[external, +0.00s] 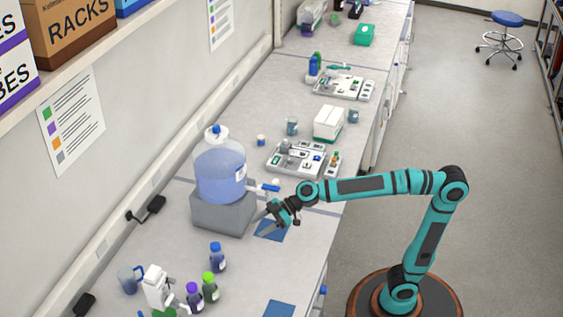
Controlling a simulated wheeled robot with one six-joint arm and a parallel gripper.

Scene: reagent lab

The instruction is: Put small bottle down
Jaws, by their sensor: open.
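My gripper (266,221) is open, low over the bench beside the grey block, above a blue square mat (272,232). I see no bottle between its fingers, though they are small in this view. A small bottle with a blue cap (217,260) stands upright on the bench, left of and nearer the camera than my gripper. Two more small bottles, one with a green cap (209,290) and one with a purple cap (194,299), stand close together nearer the camera. I cannot tell which bottle is the task's.
A large carboy (219,172) of blue liquid with a blue tap sits on a grey block (222,212) next to my gripper. Trays of small parts (296,160) and a white box (328,123) stand farther back. Another blue mat (279,309) lies nearer; bare bench surrounds it.

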